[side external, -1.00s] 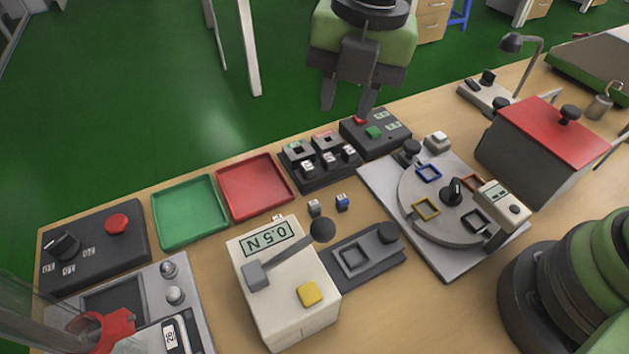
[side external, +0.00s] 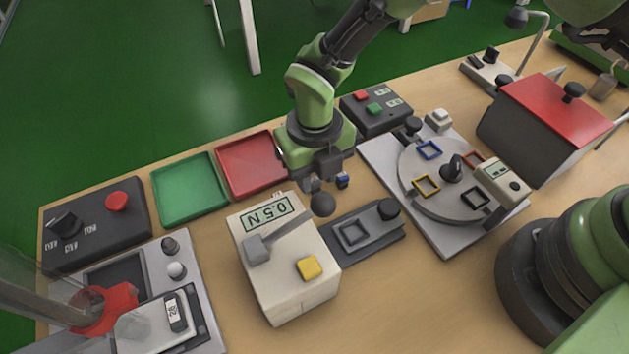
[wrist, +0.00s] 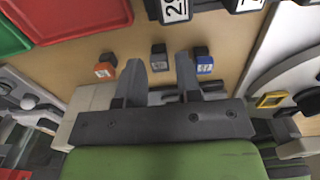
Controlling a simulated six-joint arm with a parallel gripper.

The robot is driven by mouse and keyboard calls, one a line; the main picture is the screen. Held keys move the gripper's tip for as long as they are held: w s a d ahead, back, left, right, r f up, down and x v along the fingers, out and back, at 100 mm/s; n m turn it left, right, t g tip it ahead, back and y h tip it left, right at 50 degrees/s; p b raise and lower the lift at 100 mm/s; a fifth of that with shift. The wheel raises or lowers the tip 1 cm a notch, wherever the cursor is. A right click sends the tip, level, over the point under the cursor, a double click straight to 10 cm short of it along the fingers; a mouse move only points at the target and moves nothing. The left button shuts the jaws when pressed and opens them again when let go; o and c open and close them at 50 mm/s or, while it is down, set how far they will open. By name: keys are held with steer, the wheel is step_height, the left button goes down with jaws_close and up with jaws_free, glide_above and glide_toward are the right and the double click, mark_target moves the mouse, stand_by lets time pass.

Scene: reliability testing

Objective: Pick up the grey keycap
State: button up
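The grey keycap (wrist: 158,57) stands on the bench. In the wrist view it lies between the tips of my gripper (wrist: 161,66), with a gap on each side. The two fingers are apart and hold nothing. In the side view my gripper (side external: 318,176) hangs low over the keycaps and partly hides the grey one. A blue keycap (wrist: 204,62) stands just outside the right finger in the wrist view. An orange-fronted keycap (wrist: 105,66) stands to the left, clear of the left finger. I cannot tell the exact height of the fingertips.
A force gauge (side external: 267,213) with a lever stands close in front of the keycaps. A red tray (side external: 246,160) and a green tray (side external: 188,190) lie to the left. A round fixture plate (side external: 445,190) is at the right. The keycap rack is mostly hidden behind my gripper.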

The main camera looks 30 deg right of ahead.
steer(key=shift+f, duration=0.8)
jaws_close()
steer(key=shift+r, duration=0.15)
